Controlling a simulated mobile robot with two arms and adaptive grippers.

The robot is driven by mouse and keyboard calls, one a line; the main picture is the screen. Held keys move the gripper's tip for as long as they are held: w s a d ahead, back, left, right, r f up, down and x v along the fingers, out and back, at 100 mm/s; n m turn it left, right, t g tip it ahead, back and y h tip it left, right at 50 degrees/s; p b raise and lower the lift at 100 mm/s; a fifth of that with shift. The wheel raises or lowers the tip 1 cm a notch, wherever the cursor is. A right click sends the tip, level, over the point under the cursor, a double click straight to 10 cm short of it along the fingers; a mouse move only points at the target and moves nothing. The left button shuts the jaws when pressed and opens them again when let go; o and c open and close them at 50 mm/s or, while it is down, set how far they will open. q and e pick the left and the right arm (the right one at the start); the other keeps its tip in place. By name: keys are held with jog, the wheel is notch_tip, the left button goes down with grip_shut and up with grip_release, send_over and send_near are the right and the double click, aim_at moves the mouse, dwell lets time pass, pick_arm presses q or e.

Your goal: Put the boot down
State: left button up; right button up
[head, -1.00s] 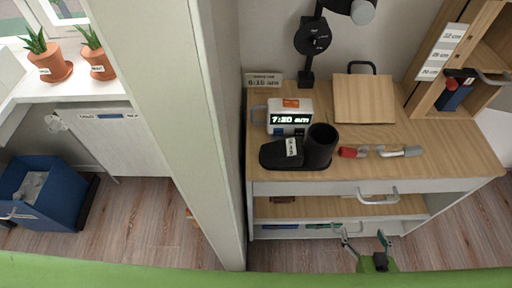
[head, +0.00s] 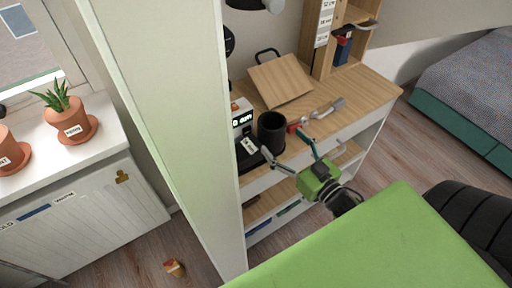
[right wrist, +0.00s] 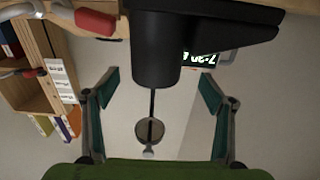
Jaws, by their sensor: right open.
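The black boot (head: 271,133) stands upright on the wooden desk top, its shaft opening up and its foot with a white label pointing left, partly hidden by a gripper finger. My right gripper (head: 284,144) is open at the desk's front edge, its teal-tipped fingers spread towards the boot's shaft. In the right wrist view, which is upside down, the boot (right wrist: 158,50) shows between and beyond the open fingers (right wrist: 158,88), with a gap on each side. The gripper does not hold it. My left gripper is not in view.
A digital clock (head: 241,116) stands behind the boot. A white panel (head: 170,110) rises close on the left. A small object (head: 174,268) lies on the floor.

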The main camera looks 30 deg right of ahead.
aim_at(265, 121)
jog(key=shift+w+a, duration=0.15)
jog(key=shift+w, duration=0.75)
jog(key=shift+w+f+p, duration=0.15)
jog(key=shift+w+p, duration=0.05)
jog(key=shift+w, duration=1.15)
jog(key=shift+w+f+p, duration=0.1)
jog(key=shift+w+p, duration=0.1)
jog(key=shift+w, duration=1.15)
jog(key=c, duration=2.2)
jog(key=shift+r, duration=0.15)
grip_shut()
